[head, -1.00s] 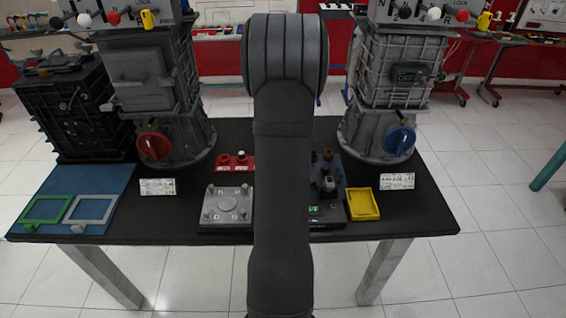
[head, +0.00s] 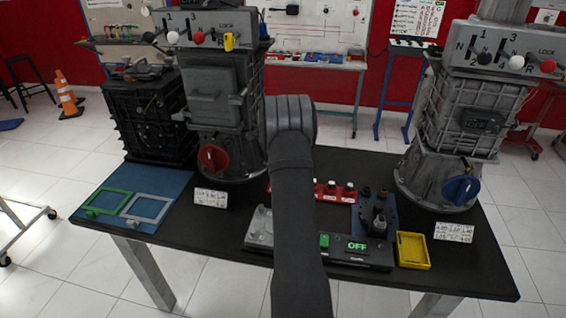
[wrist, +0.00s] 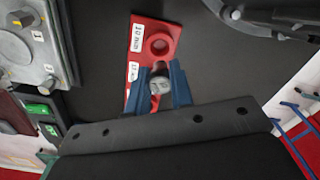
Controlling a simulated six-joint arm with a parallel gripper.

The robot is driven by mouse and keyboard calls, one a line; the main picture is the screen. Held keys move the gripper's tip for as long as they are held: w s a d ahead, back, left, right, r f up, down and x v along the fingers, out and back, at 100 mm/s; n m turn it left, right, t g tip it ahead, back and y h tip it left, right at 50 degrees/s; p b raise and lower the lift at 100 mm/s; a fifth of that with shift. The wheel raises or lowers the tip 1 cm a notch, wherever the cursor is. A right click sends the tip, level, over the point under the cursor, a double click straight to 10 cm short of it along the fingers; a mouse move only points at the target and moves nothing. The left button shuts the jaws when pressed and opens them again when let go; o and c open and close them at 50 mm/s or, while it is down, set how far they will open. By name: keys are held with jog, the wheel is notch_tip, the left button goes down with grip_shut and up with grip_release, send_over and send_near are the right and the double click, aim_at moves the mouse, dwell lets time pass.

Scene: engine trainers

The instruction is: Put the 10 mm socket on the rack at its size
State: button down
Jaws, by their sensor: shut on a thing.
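My gripper (wrist: 162,72) has blue fingers, shut on a grey metal socket (wrist: 160,86) in the wrist view. The red rack (wrist: 172,28) lies under and beyond the fingers. Its label reading 10 mm (wrist: 136,38) sits beside an empty round recess (wrist: 159,44). The held socket is just below that recess in the picture; I cannot tell its height above the rack. A second label (wrist: 132,72) is partly hidden by a finger. In the head view the rack (head: 341,199) shows right of my arm with several sockets on it. My gripper is hidden there behind my arm.
A grey fixture plate (head: 260,228) and a black unit with a display reading OFF (head: 357,246) lie at the front. A yellow tray (head: 412,250) is to the right. Gearbox stands (head: 225,100) and (head: 465,120) rise on both sides.

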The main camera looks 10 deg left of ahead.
jog(key=shift+f, duration=2.45)
jog(key=shift+f, duration=0.55)
jog(key=shift+s+f, duration=0.1)
jog(key=shift+f, duration=0.15)
